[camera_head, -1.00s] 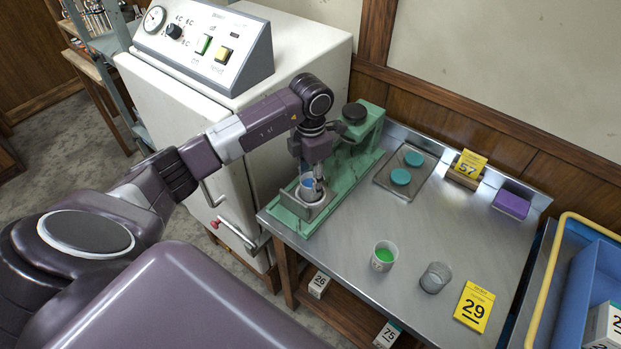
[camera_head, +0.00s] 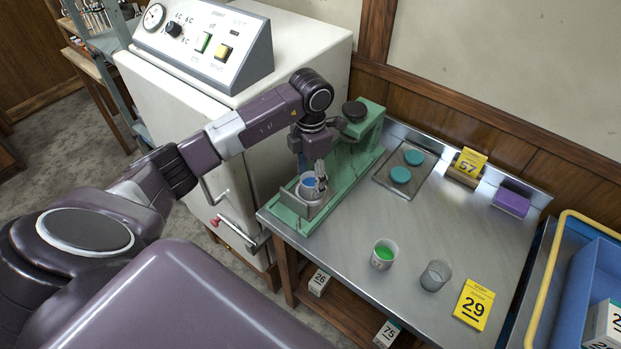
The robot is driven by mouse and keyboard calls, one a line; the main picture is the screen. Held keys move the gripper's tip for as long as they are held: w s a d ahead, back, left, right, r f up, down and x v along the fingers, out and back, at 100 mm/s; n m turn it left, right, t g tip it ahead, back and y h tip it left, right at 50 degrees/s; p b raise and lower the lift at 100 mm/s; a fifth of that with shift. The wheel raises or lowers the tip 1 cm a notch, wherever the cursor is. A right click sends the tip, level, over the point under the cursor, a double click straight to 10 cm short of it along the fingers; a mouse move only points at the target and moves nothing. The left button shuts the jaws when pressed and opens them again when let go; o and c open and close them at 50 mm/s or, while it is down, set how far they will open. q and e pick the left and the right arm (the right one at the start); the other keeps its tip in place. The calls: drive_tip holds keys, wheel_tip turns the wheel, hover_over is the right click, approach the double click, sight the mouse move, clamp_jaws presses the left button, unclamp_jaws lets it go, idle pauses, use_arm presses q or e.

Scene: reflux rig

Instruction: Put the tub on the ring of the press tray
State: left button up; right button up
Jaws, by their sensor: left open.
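A small tub with blue contents (camera_head: 308,187) stands at the front of the green press (camera_head: 352,165), on its grey tray (camera_head: 291,203). The ring under it is hidden, so I cannot tell exactly how it is seated. My left gripper (camera_head: 318,182) is open, right at the tub's right and far rim, pointing down. Whether a finger touches the tub I cannot tell. A tub with green contents (camera_head: 383,255) and an empty clear grey tub (camera_head: 435,276) stand on the steel bench. My right gripper is not in view.
A yellow 57 card (camera_head: 469,162), a purple block (camera_head: 511,203) and a yellow 29 card (camera_head: 474,304) are on the bench. A white cabinet (camera_head: 225,130) stands left. The bench middle is clear.

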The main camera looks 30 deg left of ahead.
use_arm(q)
wheel_tip(320, 180, up, 11)
drive_tip(key=b, duration=0.2)
drive_tip(key=shift+r, duration=0.15)
idle(0.5)
